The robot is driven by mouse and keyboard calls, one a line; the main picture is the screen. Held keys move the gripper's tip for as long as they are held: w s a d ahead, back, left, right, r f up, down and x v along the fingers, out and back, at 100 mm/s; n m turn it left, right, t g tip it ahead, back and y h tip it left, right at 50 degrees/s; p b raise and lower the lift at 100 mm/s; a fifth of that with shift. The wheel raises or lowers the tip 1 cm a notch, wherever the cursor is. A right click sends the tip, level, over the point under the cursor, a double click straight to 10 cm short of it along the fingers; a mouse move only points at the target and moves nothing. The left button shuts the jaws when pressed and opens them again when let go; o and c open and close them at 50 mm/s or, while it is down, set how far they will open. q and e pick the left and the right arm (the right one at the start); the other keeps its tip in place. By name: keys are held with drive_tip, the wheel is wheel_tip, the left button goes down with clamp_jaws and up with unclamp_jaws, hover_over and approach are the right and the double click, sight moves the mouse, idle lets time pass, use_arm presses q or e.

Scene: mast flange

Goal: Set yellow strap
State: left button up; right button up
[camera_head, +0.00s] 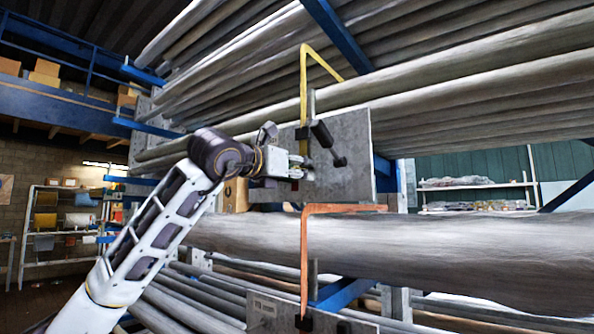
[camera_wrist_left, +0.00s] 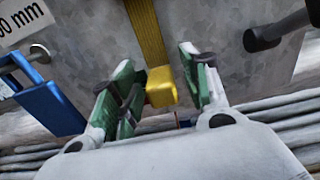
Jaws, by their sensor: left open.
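The yellow strap (camera_head: 303,85) hangs down in front of a grey metal plate (camera_head: 355,165), and its upper part bends back over the poles. In the left wrist view the strap (camera_wrist_left: 147,30) ends in a thick yellow block (camera_wrist_left: 161,87). My left gripper (camera_head: 302,168) is at the plate, near the strap's lower end. In the wrist view its green-padded fingers (camera_wrist_left: 165,92) stand apart, one on each side of the yellow block. I cannot tell whether either pad touches it. My right gripper is not in view.
A black-ended peg (camera_head: 325,137) sticks out of the plate close to my gripper. A blue part (camera_wrist_left: 50,105) and another dark-ended peg (camera_wrist_left: 262,38) show in the wrist view. An orange strap (camera_head: 304,255) hangs over the thick lower pole (camera_head: 450,250).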

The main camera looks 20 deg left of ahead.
use_arm(q)
drive_tip(key=shift+w+d, duration=0.1)
clamp_jaws()
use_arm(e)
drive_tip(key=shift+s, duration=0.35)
